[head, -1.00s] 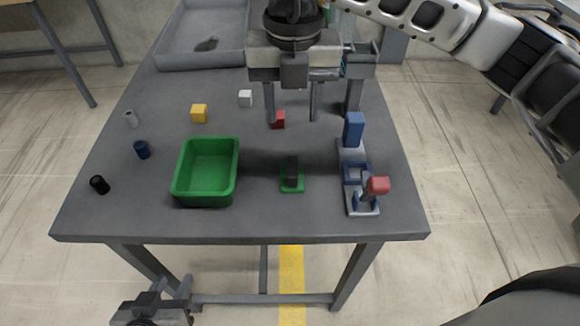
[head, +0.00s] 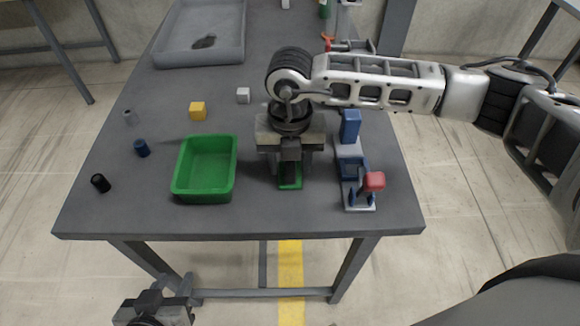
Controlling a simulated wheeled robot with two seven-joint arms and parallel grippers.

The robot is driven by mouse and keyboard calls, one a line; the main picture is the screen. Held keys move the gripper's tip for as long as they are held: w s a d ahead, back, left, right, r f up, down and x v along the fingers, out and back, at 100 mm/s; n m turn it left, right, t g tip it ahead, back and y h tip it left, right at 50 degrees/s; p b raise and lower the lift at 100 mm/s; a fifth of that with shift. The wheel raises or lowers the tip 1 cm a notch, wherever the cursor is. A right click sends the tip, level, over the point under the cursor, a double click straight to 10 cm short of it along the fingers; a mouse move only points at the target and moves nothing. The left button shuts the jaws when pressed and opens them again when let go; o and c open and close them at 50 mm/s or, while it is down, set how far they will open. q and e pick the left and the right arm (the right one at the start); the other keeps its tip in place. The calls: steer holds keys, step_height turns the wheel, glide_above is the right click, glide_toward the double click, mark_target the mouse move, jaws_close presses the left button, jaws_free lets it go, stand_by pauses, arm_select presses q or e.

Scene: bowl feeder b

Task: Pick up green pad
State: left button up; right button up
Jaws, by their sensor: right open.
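The green pad (head: 290,185) lies on the grey table to the right of the green bin. Only its front part shows; the rest is hidden beneath my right gripper. My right gripper (head: 291,178) points down over the pad, open, with its fingers on either side. From this view I cannot tell whether they touch the pad or the table. My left gripper (head: 155,308) is low at the bottom left, in front of and below the table edge; its fingers are not clear.
A green bin (head: 188,196) stands left of the pad. A blue-and-grey fixture with a red knob (head: 374,181) stands close on the right. Yellow (head: 197,111) and white (head: 243,96) blocks and several small cylinders lie behind and left. A grey tray (head: 200,60) is at the back.

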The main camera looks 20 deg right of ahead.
steer(key=shift+f, duration=0.2)
steer(key=c, duration=0.6)
steer(key=shift+c, duration=0.2)
steer(key=shift+r, duration=0.15)
steer(key=shift+r, duration=0.6)
steer(key=w+a+r+b, duration=0.3)
steer(key=w+a+r, duration=0.5)
steer(key=a+r, duration=0.3)
steer(key=shift+w+a+r, duration=0.15)
steer(key=shift+a+r, duration=0.05)
steer(key=shift+r, duration=0.1)
